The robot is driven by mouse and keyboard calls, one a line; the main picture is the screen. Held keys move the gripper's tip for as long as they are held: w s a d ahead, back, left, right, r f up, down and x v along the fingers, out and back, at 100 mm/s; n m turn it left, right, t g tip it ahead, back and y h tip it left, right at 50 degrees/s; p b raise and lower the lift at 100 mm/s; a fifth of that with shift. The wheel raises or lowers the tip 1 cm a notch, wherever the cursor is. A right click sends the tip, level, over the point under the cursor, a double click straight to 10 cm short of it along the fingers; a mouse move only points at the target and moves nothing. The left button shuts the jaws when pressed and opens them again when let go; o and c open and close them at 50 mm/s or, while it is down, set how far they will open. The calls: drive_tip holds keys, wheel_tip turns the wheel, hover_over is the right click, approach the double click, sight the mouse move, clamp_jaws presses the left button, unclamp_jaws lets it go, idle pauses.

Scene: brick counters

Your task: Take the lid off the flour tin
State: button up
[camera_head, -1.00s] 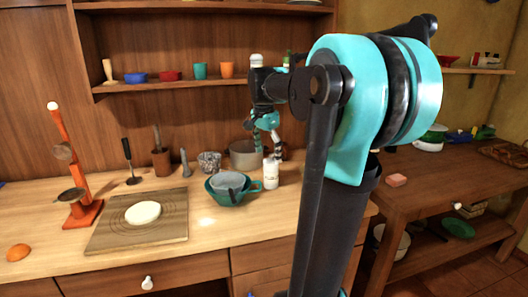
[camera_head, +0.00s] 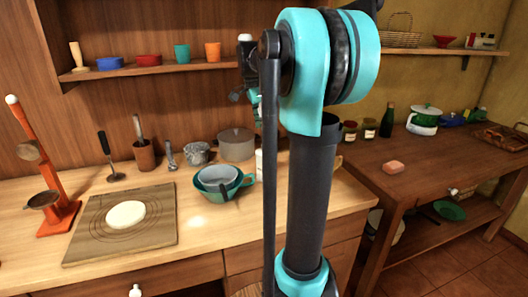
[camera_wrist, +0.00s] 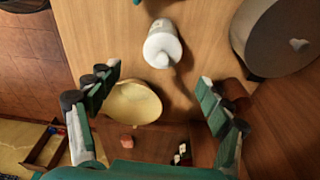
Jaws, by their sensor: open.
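A wide grey tin with a lid (camera_head: 237,143) stands at the back of the light wood counter; I take it to be the flour tin, though no label shows. A large grey round body (camera_wrist: 272,38) at the upper right of the wrist view looks like the same tin. My gripper (camera_wrist: 156,80) is open and empty, with its fingers spread. The tin lies outside them, to the right. In the head view my gripper (camera_head: 252,96) is mostly hidden behind my arm, above the back of the counter.
A white-capped white bottle (camera_wrist: 162,46) stands just beyond the fingertips, near the tin. A cream round object (camera_wrist: 130,102) shows between the fingers. Green and grey bowls (camera_head: 222,182) stand in front of the tin. A shelf with cups (camera_head: 182,53) overhangs the counter's back.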

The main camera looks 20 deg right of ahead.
sight(264, 144)
drive_tip(key=shift+w+d+f, duration=0.1)
drive_tip(key=shift+d+f, duration=0.05)
drive_tip(key=shift+f, duration=1.05)
drive_tip(key=shift+s+d+f, duration=0.1)
drive_tip(key=shift+d+f, duration=0.1)
drive_tip(key=shift+f, duration=0.95)
drive_tip(key=shift+w+d+f, duration=0.1)
drive_tip(key=shift+d+f, duration=0.05)
drive_tip(key=shift+f, duration=1.05)
drive_tip(key=c, duration=1)
